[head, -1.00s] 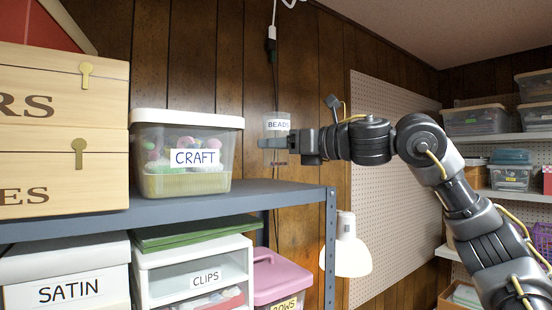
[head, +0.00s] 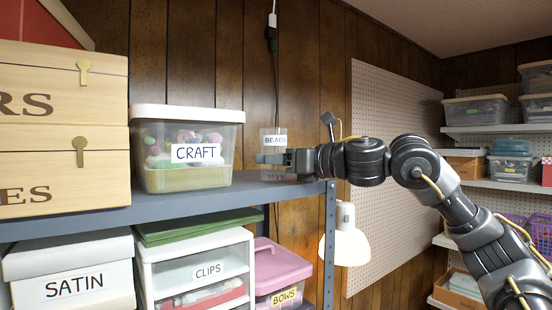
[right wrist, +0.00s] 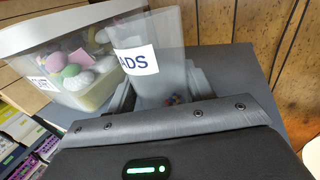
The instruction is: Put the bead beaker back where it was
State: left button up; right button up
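The bead beaker (head: 274,138) is clear, with a white label reading BEADS, and is upright over the right end of the grey top shelf (head: 225,196). My right gripper (head: 272,158) reaches in from the right and is shut on it. In the right wrist view the beaker (right wrist: 150,75) stands between the two fingers (right wrist: 160,98), with a few coloured beads low inside. The gripper hides its base in the head view, so I cannot tell whether it touches the shelf. My left gripper is out of view.
The lidded CRAFT box (head: 187,150) stands just left of the beaker. Wooden boxes (head: 60,130) fill the shelf's left. A wood-panelled wall (head: 200,60) is behind. Below are the CLIPS drawers (head: 195,272) and a pink BOWS box (head: 278,265); a white lamp (head: 345,245) hangs right.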

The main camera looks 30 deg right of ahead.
jog(key=o, duration=0.4)
jog(key=shift+d, duration=0.2)
jog(key=shift+a+r+p, duration=0.1)
jog(key=shift+r+p, duration=0.2)
jog(key=shift+b+v, duration=2.45)
jog(key=shift+v, duration=3.6)
jog(key=shift+f, duration=0.15)
